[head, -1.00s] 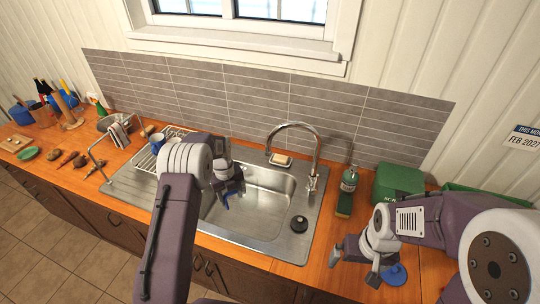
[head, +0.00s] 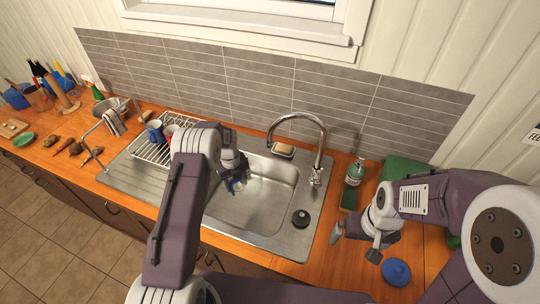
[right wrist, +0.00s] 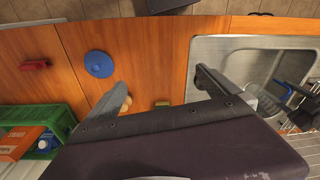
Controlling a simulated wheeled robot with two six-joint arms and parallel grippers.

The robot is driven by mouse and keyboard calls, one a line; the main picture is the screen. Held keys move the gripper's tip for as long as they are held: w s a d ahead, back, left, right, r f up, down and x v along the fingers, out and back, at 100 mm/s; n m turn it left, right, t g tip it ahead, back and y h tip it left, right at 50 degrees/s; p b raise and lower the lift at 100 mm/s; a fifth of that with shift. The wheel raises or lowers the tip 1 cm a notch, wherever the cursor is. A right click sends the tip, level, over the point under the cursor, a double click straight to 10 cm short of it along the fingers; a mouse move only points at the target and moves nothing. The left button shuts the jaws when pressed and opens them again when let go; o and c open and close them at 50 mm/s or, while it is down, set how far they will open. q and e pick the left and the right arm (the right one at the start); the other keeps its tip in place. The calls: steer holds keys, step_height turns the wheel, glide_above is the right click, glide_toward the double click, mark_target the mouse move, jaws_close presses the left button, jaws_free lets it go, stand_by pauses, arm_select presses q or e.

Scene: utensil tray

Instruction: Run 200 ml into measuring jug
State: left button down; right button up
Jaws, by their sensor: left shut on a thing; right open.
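My left gripper (head: 236,178) is over the left part of the sink basin (head: 262,214), shut on a small blue part, seemingly of the measuring jug (head: 236,186). The jug's body is mostly hidden; I cannot make out its level or contents. The curved steel tap (head: 322,142) stands behind the basin, with its spout to the right of my left gripper. My right gripper (head: 356,243) is open and empty, above the wooden counter right of the sink. Its fingers also show in the right wrist view (right wrist: 158,88), spread apart. The tap is not clear there.
A black plug (head: 301,218) sits on the sink's right ledge. A blue disc (head: 396,272) lies on the counter near my right gripper. A dish rack (head: 150,148) with mugs is left of the basin.

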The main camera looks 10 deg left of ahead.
steer(key=shift+s, duration=0.3)
steer(key=c, duration=0.9)
steer(key=shift+w, duration=0.2)
steer(key=c, duration=0.5)
steer(key=w+f+n+h, duration=0.1)
steer(key=w+n, duration=0.1)
steer(key=w+a+f+n, duration=0.1)
steer(key=w+n, duration=0.1)
steer(key=n, duration=0.1)
steer(key=w+f+n+g+h, duration=0.1)
steer(key=w+n, duration=0.2)
steer(key=shift+a+h, duration=0.3)
steer(key=shift+c, duration=0.5)
steer(key=w+a+f+n+t+h, duration=0.3)
steer(key=w+a+n+t+h, duration=0.35)
steer(key=w+n, duration=0.2)
steer(key=w+a+f+n+t+h, duration=0.3)
steer(key=w+a+n+t+h, duration=0.2)
steer(key=w+a+n, duration=0.3)
steer(key=w+d+n, duration=0.1)
steer(key=w+d, duration=0.7)
steer(key=d, duration=0.2)
steer(key=shift+w+d+r, duration=0.15)
